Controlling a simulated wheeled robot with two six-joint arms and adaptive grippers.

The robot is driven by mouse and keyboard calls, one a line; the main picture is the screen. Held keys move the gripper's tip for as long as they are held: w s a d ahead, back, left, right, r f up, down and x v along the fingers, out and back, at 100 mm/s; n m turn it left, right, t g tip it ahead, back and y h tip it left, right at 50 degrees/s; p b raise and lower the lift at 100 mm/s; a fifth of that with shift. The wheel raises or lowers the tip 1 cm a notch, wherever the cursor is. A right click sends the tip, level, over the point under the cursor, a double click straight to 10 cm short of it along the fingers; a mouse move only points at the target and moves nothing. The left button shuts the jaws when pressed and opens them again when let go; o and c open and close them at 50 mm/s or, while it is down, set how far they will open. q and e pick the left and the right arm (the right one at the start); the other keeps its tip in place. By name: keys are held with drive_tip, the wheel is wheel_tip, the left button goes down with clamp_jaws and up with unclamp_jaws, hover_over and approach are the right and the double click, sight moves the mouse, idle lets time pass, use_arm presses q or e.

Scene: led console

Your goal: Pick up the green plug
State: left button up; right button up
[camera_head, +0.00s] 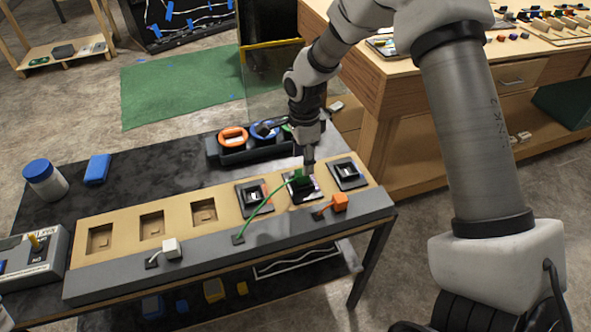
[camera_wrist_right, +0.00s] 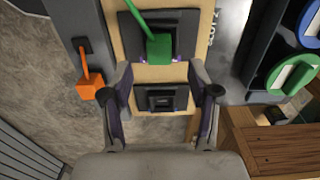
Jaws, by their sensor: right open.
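The green plug (camera_head: 299,182) is at the middle of three black socket modules on the console's right half. Its green cable (camera_head: 262,212) runs to the console's grey front strip. In the right wrist view the green plug (camera_wrist_right: 159,48) covers part of its socket (camera_wrist_right: 185,35); I cannot tell how deep it sits. Small purple lights show on both sides of it. My right gripper (camera_head: 309,163) is above the console, open and empty. In its wrist view the open fingers (camera_wrist_right: 161,70) point toward the plug, with their tips on either side just short of it. My left gripper is out of view.
An orange plug (camera_head: 340,202) and a white plug (camera_head: 170,248) sit along the grey strip (camera_head: 110,285). A dark tray (camera_head: 218,155) with coloured cable reels stands behind the console. A blue-lidded jar (camera_head: 43,178) and blue box (camera_head: 97,169) stand left. A wooden workbench (camera_head: 375,92) is at right.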

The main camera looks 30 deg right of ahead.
sight(301, 171)
wheel_tip(301, 171, down, 5)
drive_tip(key=shift+a+f+p, duration=0.1)
drive_tip(key=shift+p, duration=0.55)
drive_tip(key=shift+w+f, duration=0.15)
drive_tip(key=shift+f, duration=0.05)
drive_tip(key=shift+c, duration=0.3)
drive_tip(key=shift+s+r, duration=0.1)
drive_tip(key=shift+s, duration=0.15)
clamp_jaws()
drive_tip(key=shift+r, duration=0.1)
